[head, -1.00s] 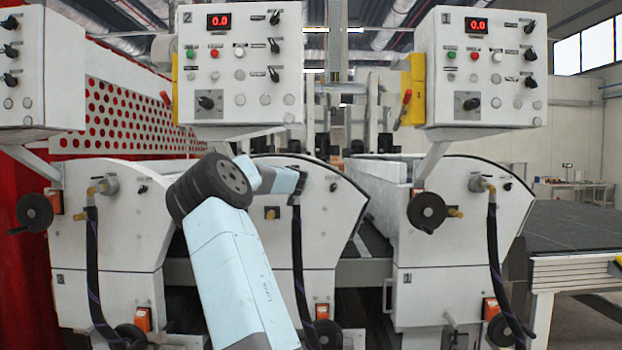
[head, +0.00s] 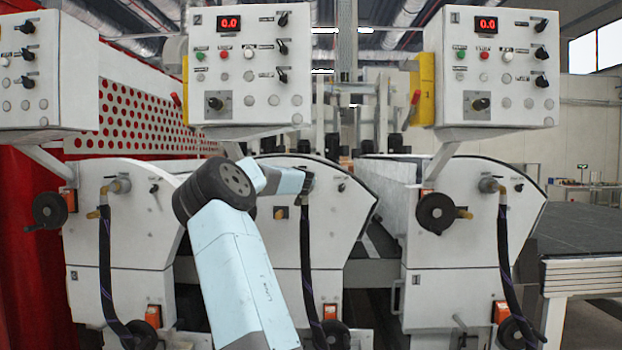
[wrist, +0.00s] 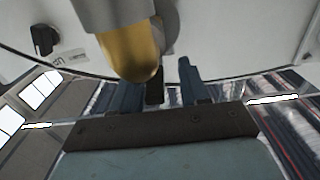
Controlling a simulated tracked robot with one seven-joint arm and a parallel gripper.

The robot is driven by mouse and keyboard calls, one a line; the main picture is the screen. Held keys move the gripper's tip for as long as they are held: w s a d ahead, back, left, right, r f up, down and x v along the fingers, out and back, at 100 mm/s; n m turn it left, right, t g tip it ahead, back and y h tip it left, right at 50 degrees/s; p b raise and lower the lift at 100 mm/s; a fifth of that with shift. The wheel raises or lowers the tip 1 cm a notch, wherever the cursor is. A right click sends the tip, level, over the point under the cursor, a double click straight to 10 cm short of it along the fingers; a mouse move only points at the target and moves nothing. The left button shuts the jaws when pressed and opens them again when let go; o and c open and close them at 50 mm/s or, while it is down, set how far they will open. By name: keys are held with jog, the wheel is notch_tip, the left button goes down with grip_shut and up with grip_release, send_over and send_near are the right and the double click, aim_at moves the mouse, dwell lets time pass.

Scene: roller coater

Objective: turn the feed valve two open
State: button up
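The feed valve two is on the middle machine, and my gripper (head: 308,182) covers most of it in the head view. A black hose (head: 305,260) hangs below there. In the wrist view a brass-yellow fitting (wrist: 130,52) on a grey stub fills the upper middle, close in front of my gripper (wrist: 157,85). The two dark blue fingers are apart, so it is open. A short black part (wrist: 154,92) shows between them; I cannot tell whether it is the valve's handle or the hose, or whether a finger touches it.
Control box 2 (head: 247,75) hangs above my arm, and control box 1 (head: 490,65) is to the right. A black handwheel (head: 436,213) and brass fitting sit on the right machine. A small black knob (wrist: 43,40) is on the panel in the wrist view.

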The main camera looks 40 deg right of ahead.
jog(key=v, duration=1.3)
jog(key=shift+s+a, duration=0.2)
jog(key=shift+a, duration=0.15)
jog(key=shift+f, duration=0.1)
dwell(0.3)
